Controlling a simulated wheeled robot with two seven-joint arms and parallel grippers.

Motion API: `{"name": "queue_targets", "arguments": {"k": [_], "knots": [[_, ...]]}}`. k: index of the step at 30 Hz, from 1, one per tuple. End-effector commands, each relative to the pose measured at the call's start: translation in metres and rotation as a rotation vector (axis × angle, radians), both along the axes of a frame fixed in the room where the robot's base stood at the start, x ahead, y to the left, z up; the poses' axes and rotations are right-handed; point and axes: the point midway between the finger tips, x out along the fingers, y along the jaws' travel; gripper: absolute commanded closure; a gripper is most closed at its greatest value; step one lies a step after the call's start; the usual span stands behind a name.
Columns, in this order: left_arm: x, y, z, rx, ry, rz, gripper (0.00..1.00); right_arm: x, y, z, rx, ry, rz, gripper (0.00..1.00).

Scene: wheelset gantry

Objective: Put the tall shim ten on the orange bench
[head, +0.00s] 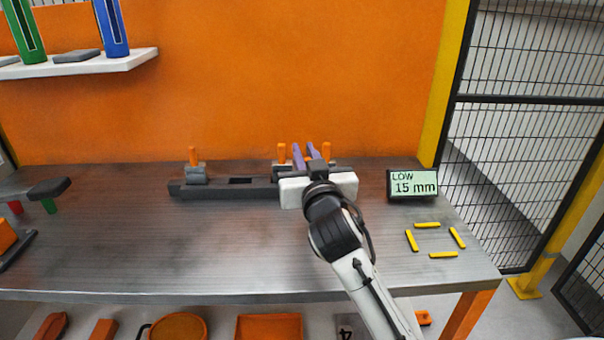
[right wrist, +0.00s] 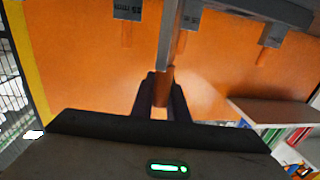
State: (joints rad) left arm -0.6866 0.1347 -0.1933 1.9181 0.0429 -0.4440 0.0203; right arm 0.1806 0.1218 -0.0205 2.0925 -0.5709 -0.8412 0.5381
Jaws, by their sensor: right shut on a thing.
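My right gripper (head: 305,152) reaches over the dark rack (head: 220,190) on the steel-topped bench (head: 150,245), which has an orange leg. In the right wrist view, the gripper (right wrist: 160,108) is shut on the orange handle (right wrist: 162,88) of a grey shim (right wrist: 172,30). I cannot read this shim's size, nor tell whether it is clear of the rack. Other shims with orange handles (head: 194,157) (head: 281,152) (head: 326,151) stand in the rack on either side. The gripper hides part of the rack. My left gripper is out of view.
A display (head: 413,186) reading "LOW 15 mm" stands right of the rack. Yellow strips (head: 427,225) mark a clear square at the bench's right front. An orange panel (head: 300,80) rises behind. A white shelf (head: 110,65) holds green and blue items at upper left.

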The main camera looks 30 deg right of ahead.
Motion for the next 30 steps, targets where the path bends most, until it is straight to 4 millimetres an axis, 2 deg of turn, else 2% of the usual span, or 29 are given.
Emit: {"name": "queue_targets", "arguments": {"k": [7,18,19,22,30], "knots": [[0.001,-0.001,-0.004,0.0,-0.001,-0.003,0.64,0.0,0.0,-0.034,-0.002,0.003,0.001,1.0],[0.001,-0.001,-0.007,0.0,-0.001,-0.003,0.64,0.0,0.0,-0.039,0.0,0.001,0.001,1.0],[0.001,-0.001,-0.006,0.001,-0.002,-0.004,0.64,0.0,0.0,-0.038,0.001,0.002,0.001,0.83],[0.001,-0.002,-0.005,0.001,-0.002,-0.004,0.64,0.0,0.0,-0.038,0.0,0.002,0.001,0.68],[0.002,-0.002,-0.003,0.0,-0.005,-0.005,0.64,0.0,0.0,-0.037,-0.001,0.001,0.001,0.68]]}}
